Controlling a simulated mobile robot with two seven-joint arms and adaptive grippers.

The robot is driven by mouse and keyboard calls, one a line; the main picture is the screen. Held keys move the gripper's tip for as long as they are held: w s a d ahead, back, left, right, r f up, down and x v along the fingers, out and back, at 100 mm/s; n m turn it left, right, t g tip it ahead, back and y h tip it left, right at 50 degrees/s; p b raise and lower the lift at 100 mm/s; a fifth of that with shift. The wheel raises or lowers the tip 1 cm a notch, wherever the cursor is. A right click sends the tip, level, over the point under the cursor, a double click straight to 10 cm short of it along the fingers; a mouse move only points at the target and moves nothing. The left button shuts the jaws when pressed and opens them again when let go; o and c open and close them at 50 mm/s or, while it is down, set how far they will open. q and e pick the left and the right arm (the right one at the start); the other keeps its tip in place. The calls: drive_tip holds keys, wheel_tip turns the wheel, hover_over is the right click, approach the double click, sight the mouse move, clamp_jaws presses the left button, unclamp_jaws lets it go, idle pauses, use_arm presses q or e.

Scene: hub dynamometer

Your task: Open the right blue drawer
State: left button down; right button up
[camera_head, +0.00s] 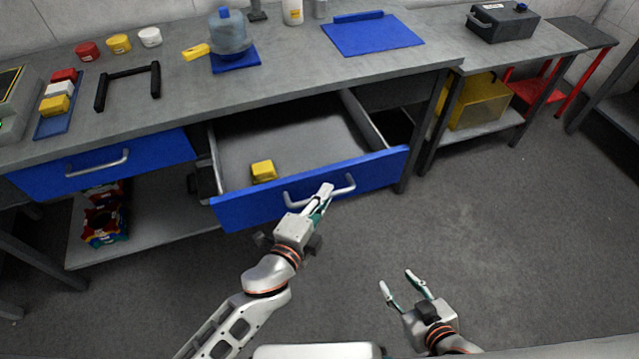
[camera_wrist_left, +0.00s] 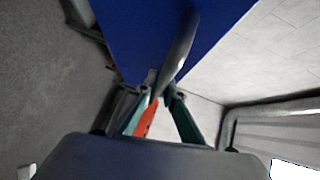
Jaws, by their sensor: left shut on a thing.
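The right blue drawer (camera_head: 235,213) is pulled out from under the workbench, and its inside shows. It holds a yellow block (camera_head: 263,171) near its front left. My left gripper (camera_head: 322,196) is at the drawer's grey bar handle (camera_head: 345,188) and shut on it. In the left wrist view the handle (camera_wrist_left: 180,45) runs between the fingers, in front of the blue drawer front (camera_wrist_left: 135,30). My right gripper (camera_head: 405,284) is open and empty above the floor, apart from the drawer.
The left blue drawer (camera_head: 60,176) is closed. The workbench top (camera_head: 290,75) carries a water jug (camera_head: 228,33), a black handle frame (camera_head: 127,85) and several coloured pieces. A yellow bin (camera_head: 478,103) stands on a shelf at right. The floor (camera_head: 500,220) at right is clear.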

use_arm(q)
drive_tip(key=shift+s+d, duration=0.25)
drive_tip(key=shift+s, duration=0.6)
drive_tip(key=shift+s+d, duration=0.25)
drive_tip(key=shift+s, duration=0.55)
drive_tip(key=c, duration=2.1)
unclamp_jaws()
drive_tip(key=shift+c, duration=0.2)
drive_tip(key=v, duration=1.2)
